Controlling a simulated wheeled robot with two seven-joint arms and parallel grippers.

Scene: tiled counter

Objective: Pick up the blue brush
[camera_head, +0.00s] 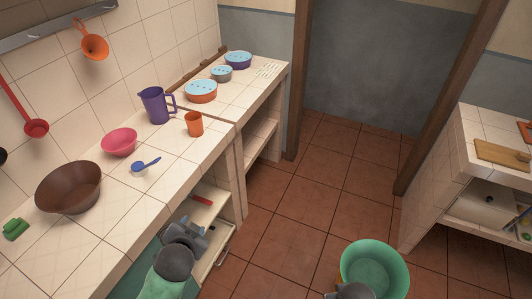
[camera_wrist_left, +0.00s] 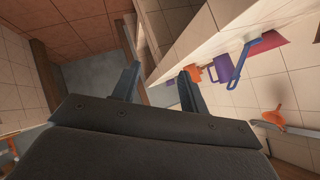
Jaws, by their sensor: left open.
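The blue brush (camera_head: 146,164) lies on the tiled counter, between the pink bowl and the counter's front edge. In the left wrist view a blue handled thing (camera_wrist_left: 258,44), which looks like the brush, is at the upper right, outside the jaws. My left gripper (camera_head: 196,230) is in front of the counter edge, above an open drawer, lower right of the brush and apart from it. In the left wrist view its two fingers (camera_wrist_left: 158,75) are spread with nothing between them. My right gripper is not seen; only a dark part, probably my right arm, shows at the bottom edge.
On the counter (camera_head: 100,222) are a brown bowl (camera_head: 69,187), pink bowl (camera_head: 119,142), purple jug (camera_head: 155,105), orange cup (camera_head: 194,124) and green object (camera_head: 15,229). Lidded bowls stand farther back. A green tub (camera_head: 402,263) is at lower right.

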